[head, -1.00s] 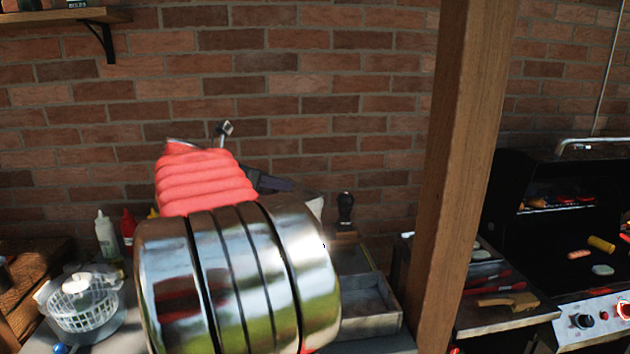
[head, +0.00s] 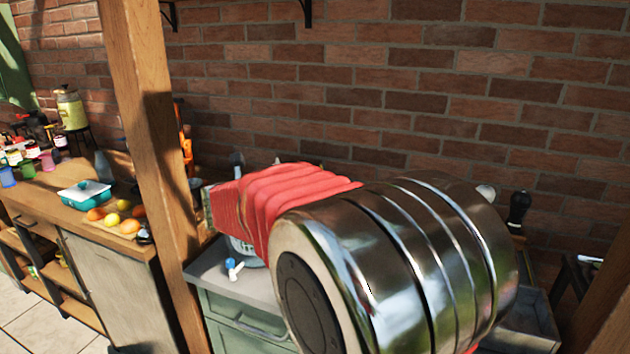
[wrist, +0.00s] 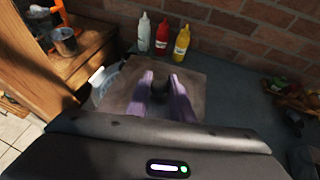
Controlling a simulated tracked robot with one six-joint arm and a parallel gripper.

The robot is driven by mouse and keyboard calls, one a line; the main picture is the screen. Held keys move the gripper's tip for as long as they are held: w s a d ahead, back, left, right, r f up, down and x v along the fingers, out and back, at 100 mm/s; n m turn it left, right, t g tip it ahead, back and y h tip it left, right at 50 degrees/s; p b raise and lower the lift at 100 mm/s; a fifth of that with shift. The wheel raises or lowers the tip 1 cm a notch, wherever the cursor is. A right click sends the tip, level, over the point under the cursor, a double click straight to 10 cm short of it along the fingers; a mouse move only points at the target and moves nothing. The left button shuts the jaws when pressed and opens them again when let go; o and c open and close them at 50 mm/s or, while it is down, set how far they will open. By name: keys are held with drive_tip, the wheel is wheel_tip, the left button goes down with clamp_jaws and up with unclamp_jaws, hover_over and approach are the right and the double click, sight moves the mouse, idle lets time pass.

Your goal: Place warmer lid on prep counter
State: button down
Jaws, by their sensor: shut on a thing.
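In the wrist view my gripper (wrist: 161,80) has its two purple fingers shut on the dark knob of the warmer lid. The lid (wrist: 188,76) is a flat, grey-brown rectangular plate below the fingers. It is over the grey counter top, which I take as the prep counter (wrist: 232,92). I cannot tell whether the lid touches the counter. In the head view the counter (head: 210,264) has a grey top and green front. My arm hides my gripper and the lid there.
White (wrist: 143,32), red (wrist: 161,35) and yellow (wrist: 182,43) bottles stand behind the lid. A pale colander (wrist: 98,82) is close to its left edge. A wooden post (head: 150,130) stands left of the counter. Counter to the lid's right looks clear up to dark clutter.

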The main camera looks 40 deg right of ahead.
drive_tip(key=w+a+f+n+t+y, duration=0.1)
drive_tip(key=a+f, duration=0.3)
drive_tip(key=a, duration=0.6)
drive_tip(key=a+f+n+t+y, duration=0.2)
drive_tip(key=a+f+n+y, duration=0.1)
drive_tip(key=a, duration=0.8)
drive_tip(key=shift+w+f+n+y, duration=0.4)
drive_tip(key=shift+n+y, duration=0.2)
drive_tip(key=shift+n, duration=0.2)
drive_tip(key=shift+a, duration=0.15)
